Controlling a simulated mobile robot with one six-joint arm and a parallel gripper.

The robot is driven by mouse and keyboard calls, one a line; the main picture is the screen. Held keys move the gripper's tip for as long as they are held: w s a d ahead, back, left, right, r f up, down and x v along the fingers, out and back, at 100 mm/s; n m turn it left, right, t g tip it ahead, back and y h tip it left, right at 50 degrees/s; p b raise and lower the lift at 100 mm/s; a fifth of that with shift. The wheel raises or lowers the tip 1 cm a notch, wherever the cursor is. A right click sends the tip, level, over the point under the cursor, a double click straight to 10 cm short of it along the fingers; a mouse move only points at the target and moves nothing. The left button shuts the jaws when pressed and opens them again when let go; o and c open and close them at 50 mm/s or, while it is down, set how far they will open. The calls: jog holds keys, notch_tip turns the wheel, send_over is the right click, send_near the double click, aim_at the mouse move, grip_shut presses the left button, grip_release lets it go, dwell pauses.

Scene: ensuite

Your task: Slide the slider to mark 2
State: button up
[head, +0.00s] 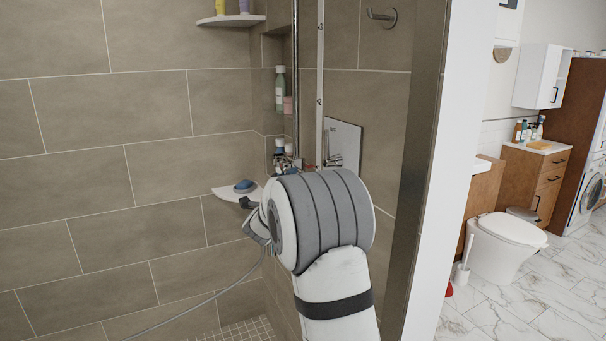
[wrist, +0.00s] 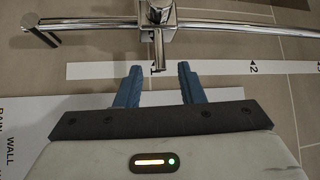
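The chrome slider (wrist: 158,14) sits on a chrome rail (wrist: 225,24) in the wrist view. Its narrow lever (wrist: 159,52) points down toward my gripper. A white strip (wrist: 205,69) beside the rail carries marks 1, 2 and 3. The lever lies at mark 1, partly covering it; mark 2 (wrist: 253,67) is to its right. My gripper (wrist: 160,69) is open, its blue fingertips on either side of the lever's tip with gaps. Contact cannot be told. In the head view the rail (head: 295,70) stands upright, and my wrist hides most of the gripper and slider.
A grey control plate (head: 346,135) is on the wall right of the rail; it also shows in the wrist view (wrist: 28,130). Bottles stand in a niche behind the rail. A partition edge (head: 418,150) is right of my arm.

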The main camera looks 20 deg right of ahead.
aim_at(300, 169)
jog(key=p+x, duration=0.1)
jog(key=x, duration=0.5)
jog(key=shift+w+d+p, duration=0.15)
jog(key=shift+w+p, duration=0.05)
jog(key=shift+p, duration=0.1)
grip_shut()
